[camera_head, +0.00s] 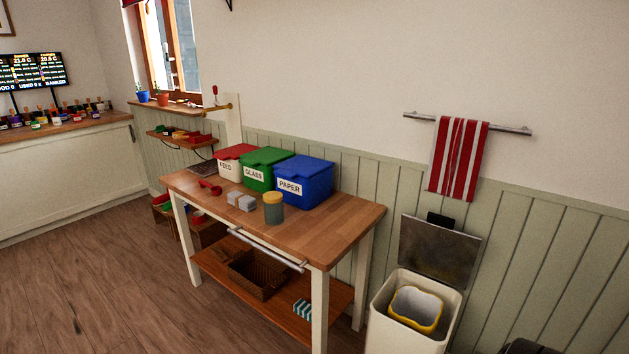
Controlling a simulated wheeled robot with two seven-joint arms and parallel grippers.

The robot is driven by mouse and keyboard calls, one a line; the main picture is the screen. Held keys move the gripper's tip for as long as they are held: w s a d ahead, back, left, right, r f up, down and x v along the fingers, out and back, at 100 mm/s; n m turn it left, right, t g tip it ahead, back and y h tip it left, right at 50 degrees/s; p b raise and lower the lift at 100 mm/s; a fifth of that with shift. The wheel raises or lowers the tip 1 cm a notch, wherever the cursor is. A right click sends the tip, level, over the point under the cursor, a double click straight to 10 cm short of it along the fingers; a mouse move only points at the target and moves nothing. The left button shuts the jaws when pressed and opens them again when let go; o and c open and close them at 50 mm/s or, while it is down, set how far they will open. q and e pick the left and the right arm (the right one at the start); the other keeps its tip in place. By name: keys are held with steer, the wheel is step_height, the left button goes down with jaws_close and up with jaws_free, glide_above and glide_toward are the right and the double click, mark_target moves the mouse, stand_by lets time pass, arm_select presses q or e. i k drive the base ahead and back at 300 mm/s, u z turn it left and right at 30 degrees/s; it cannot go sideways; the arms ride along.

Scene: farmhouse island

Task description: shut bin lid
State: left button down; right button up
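A cream pedal-style bin (381,302) stands on the floor at the lower right, against the green panelled wall. Its grey-brown lid (438,250) stands open, tilted up at the back towards the wall. Inside the bin a white and yellow rimmed container (415,310) shows. The three lidded boxes on the table are a red and white FEED box (231,166), a green GLASS box (258,172) and a blue PAPER box (301,183); their lids look closed. Neither of my grippers is in view.
A wooden table (335,222) stands left of the bin, holding a jar (273,209) and small grey blocks. Its lower shelf bears a wicker basket (257,275). A striped towel (459,160) hangs above the bin. A dark object (527,347) shows at the bottom right. Floor at left is clear.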

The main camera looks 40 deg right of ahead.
mark_target(431, 246)
steer(key=z, duration=0.05)
steer(key=i, duration=2.1)
steer(key=z, duration=4.35)
